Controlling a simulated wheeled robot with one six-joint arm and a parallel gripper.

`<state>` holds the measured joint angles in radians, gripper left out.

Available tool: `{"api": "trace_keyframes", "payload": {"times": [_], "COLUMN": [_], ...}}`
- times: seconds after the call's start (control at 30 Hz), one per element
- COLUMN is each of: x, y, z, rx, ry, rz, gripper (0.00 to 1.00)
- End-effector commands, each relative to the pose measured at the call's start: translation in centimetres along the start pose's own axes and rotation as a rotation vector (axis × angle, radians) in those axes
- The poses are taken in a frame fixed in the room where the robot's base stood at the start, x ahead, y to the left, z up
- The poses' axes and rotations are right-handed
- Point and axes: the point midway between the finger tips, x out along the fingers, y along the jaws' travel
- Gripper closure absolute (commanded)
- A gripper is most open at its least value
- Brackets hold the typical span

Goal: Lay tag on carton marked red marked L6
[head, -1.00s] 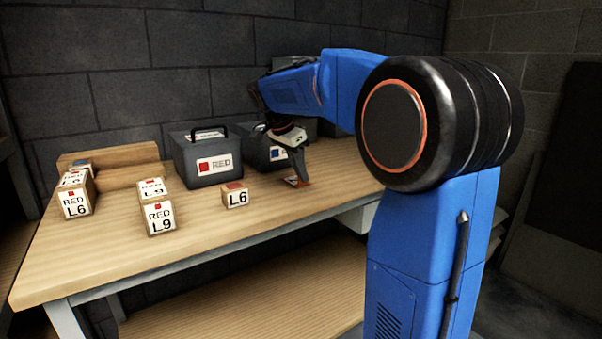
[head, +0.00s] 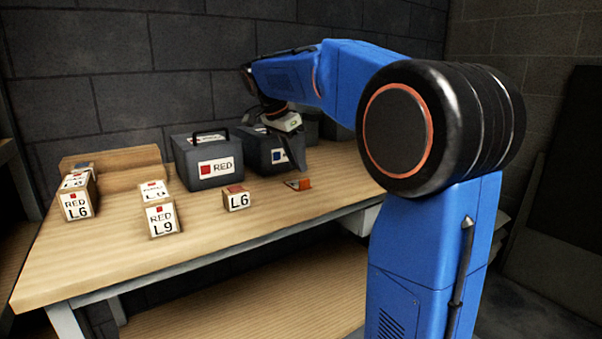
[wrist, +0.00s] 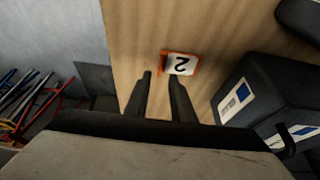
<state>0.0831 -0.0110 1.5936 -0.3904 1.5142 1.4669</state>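An orange tag-like piece (head: 298,184) lies on the table near its front edge. In the wrist view its white face (wrist: 181,65) carries a dark mark like a 2. My gripper (head: 294,162) is above it, apart from it; in the wrist view its fingers (wrist: 161,78) are spread and empty. A carton marked RED L6 (head: 77,206) stands at the far left of the table, with another carton behind it. A small block marked L6 (head: 236,201), red on top, stands nearer the middle.
Cartons marked RED L9 (head: 161,221) stand left of the middle. A dark case marked RED (head: 205,170) and one with a blue mark (head: 262,155) stand at the back. A wooden ledge (head: 130,174) is behind the cartons. Bare tabletop (head: 110,262) lies in front.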

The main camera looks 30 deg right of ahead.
Motion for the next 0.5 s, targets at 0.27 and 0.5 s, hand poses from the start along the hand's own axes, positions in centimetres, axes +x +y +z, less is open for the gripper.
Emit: {"api": "trace_keyframes", "payload": {"times": [0.27, 0.5], "x": [-4.8, -6.5], "y": [-0.1, 0.0], "z": [0.1, 0.0], "rx": [-0.001, 0.000], "ry": [0.000, 0.000], "rz": [-0.001, 0.001], "gripper": [0.78, 0.78]}}
